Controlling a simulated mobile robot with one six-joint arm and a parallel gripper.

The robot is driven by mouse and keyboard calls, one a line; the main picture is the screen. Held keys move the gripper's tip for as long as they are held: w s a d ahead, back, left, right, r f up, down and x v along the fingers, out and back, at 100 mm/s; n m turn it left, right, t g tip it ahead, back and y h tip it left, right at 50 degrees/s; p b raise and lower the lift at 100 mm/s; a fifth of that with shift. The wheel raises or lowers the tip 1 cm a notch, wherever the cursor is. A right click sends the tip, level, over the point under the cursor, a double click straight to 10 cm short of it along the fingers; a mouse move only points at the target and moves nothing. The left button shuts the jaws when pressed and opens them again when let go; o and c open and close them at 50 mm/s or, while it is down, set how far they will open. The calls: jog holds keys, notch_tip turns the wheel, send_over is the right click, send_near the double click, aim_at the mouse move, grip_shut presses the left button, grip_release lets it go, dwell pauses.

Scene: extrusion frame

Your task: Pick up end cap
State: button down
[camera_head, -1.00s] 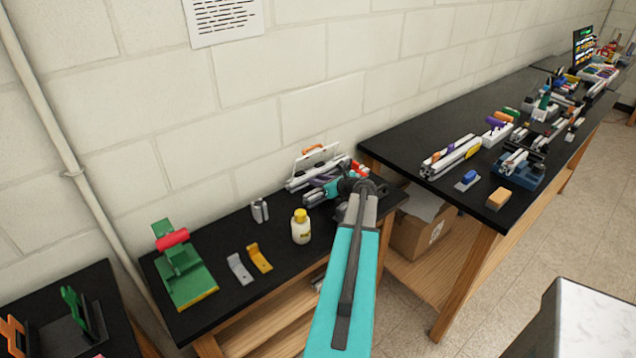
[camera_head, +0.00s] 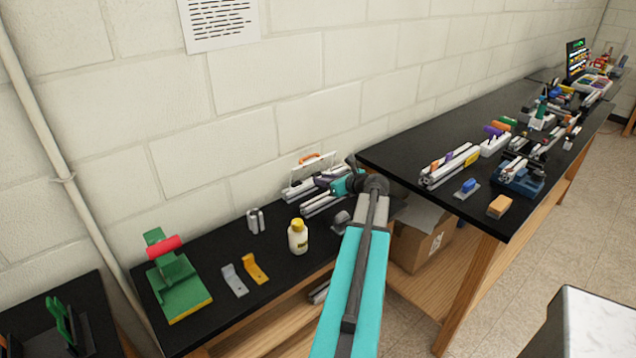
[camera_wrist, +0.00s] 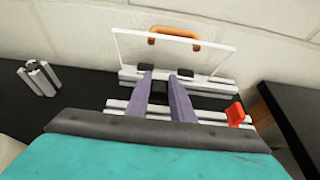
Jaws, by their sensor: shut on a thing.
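My gripper (camera_head: 322,181) is over the back right of the low black bench, in front of the aluminium extrusions (camera_head: 312,207). In the wrist view my gripper (camera_wrist: 160,78) points at the wall, its two purple-grey fingers a little apart. A small dark piece (camera_wrist: 158,92) shows between the fingers; it looks like the end cap, but its shape is hard to make out. Dark pieces also sit on the extrusion by the fingertips. In the head view the held piece is hidden by my wrist and fingers.
A clear panel with an orange handle (camera_wrist: 174,35) stands behind the extrusions. A red piece (camera_wrist: 235,113) sits at their right. A bottle (camera_head: 298,237), yellow and grey brackets (camera_head: 255,269) and a green fixture (camera_head: 176,285) are to the left. The higher bench (camera_head: 415,150) is at right.

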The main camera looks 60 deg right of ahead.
jog(key=s+a+b, duration=0.1)
jog(key=s+a, duration=0.1)
jog(key=s, duration=0.5)
jog(key=s+a+b, duration=0.2)
jog(key=s+a, duration=0.1)
jog(key=s, duration=0.4)
jog(key=shift+s, duration=0.35)
jog(key=shift+s, duration=0.1)
